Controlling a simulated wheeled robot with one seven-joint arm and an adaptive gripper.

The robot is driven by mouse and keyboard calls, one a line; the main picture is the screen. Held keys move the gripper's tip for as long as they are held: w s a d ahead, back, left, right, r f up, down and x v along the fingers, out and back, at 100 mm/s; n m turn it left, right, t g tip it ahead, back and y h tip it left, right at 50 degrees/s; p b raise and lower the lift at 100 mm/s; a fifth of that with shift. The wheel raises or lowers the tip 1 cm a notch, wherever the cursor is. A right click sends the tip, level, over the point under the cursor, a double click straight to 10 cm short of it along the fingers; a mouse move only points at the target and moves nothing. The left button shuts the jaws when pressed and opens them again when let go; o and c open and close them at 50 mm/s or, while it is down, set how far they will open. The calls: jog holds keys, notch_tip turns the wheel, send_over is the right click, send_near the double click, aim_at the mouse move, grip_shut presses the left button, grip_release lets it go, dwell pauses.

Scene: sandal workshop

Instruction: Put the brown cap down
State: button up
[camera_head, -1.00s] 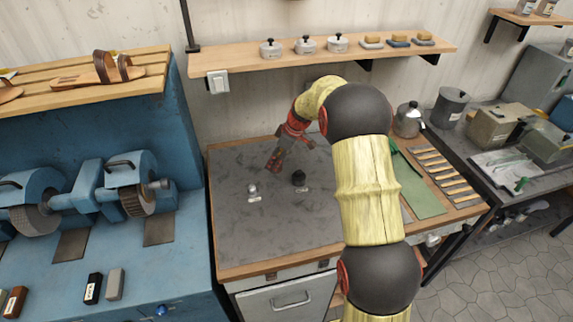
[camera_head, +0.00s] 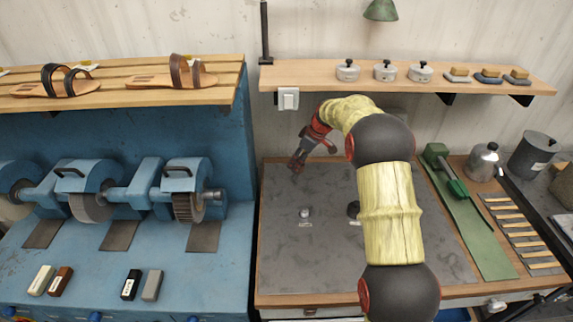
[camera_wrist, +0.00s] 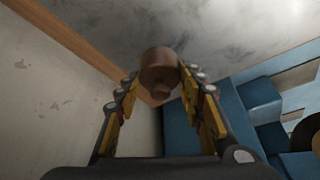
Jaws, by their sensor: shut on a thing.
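The brown cap (camera_wrist: 159,68) is a small round piece with a narrower knob, seen in the wrist view between the fingertips. My gripper (camera_wrist: 160,88) is shut on it. In the head view my gripper (camera_head: 297,164) hangs above the back left part of the grey worktop (camera_head: 290,265); I cannot make out the cap clearly there. A small silver cap (camera_head: 305,212) stands on the worktop with a pale label in front of it. A black cap (camera_head: 353,209) stands to its right, partly hidden by my arm.
A shelf (camera_head: 300,77) with several lidded tins runs along the wall above. The blue grinding machine (camera_head: 225,245) stands left of the bench. A green tool (camera_head: 447,172) and a rack of wooden strips (camera_head: 520,235) lie on the right. The worktop's front left is clear.

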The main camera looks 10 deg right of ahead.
send_over(282, 169)
jog(key=s+d, duration=0.1)
jog(key=s, duration=0.1)
jog(key=shift+w+f, duration=0.1)
jog(key=shift+w, duration=0.15)
jog(key=shift+f+b, duration=0.6)
jog(key=shift+f, duration=1)
jog(key=shift+f, duration=0.1)
jog(key=shift+f, duration=0.15)
jog(key=o, duration=1.1)
